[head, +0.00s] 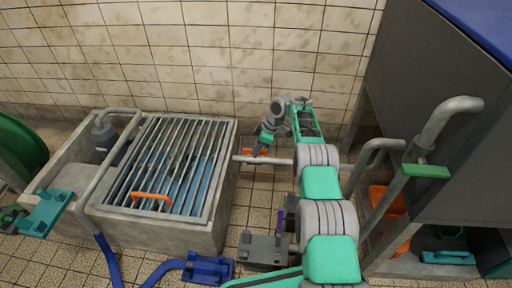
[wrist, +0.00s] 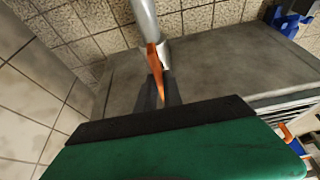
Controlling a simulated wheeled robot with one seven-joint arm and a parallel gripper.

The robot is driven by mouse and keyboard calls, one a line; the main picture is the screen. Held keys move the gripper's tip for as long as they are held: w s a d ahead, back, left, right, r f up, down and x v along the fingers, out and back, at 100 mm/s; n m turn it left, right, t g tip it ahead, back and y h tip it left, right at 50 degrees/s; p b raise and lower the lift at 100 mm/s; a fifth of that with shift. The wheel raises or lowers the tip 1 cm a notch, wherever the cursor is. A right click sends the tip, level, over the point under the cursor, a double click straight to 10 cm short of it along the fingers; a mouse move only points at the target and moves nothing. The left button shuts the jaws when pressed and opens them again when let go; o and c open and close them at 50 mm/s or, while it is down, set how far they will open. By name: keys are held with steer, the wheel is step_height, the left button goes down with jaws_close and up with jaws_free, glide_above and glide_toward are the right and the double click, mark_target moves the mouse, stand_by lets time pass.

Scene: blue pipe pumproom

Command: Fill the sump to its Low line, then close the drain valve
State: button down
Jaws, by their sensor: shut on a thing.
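The sump is a concrete basin (head: 160,233) with a metal grate on top, at left in the head view. Blue shows below the bars; I cannot make out a Low line. A grey drain pipe (head: 278,161) leaves its right side near the wall; it also shows in the wrist view (wrist: 145,18). The drain valve's orange lever (wrist: 153,62) hangs along the pipe in the wrist view, and a bit of orange (head: 250,152) shows in the head view. My gripper (head: 259,147) is shut on this lever, its dark fingers (wrist: 161,88) around the lower part.
A blue hose (head: 165,268) and blue fitting (head: 208,268) are on the floor in front. A grey cabinet (head: 440,130) and a pipe with a green handle (head: 427,171) stand at right. The tiled wall is close behind.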

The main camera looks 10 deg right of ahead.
stand_by(0.6)
steer(key=c, duration=1.5)
jaws_free()
steer(key=p+v, duration=0.4)
steer(key=v, duration=0.4)
steer(key=shift+f, duration=0.1)
